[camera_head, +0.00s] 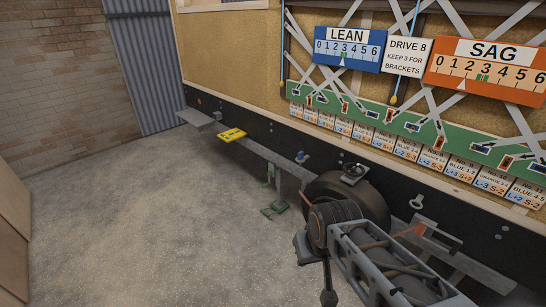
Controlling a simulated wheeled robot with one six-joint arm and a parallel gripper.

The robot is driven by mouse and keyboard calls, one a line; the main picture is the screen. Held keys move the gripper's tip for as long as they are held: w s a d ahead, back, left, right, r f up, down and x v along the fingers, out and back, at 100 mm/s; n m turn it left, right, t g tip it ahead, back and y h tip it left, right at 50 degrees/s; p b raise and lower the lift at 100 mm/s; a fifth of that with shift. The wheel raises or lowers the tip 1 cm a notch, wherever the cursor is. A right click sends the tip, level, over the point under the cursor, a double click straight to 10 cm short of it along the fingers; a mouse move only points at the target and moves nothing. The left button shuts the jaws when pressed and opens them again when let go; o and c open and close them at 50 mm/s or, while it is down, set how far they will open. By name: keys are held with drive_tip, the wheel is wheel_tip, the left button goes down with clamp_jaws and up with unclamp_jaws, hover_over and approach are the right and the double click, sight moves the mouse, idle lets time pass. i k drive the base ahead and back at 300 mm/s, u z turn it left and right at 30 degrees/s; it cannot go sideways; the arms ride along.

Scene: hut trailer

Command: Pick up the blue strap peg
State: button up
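A small blue peg-like piece (300,157) stands upright on the grey rail along the trailer's black lower side, left of the tyre. It is too small to be sure that it is the blue strap peg. Several small blue and orange pieces also show on the green board (440,137) on the wall. My arm is at the lower right, in front of the tyre. A dark narrow part at its end (329,290) hangs low and may be my gripper; its fingers cannot be made out. It is well apart from the blue piece.
A yellow plate (231,135) lies on the grey rail (260,152). A green-footed stand (274,209) rests on the ground by the tyre (362,192). LEAN (346,48) and SAG (486,70) gauges hang above. The gravel floor at left is clear.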

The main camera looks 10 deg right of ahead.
sight(300, 158)
drive_tip(key=u, duration=0.8)
drive_tip(key=i, duration=2.15)
drive_tip(key=z, duration=1.2)
drive_tip(key=i, duration=0.75)
drive_tip(key=z, duration=0.65)
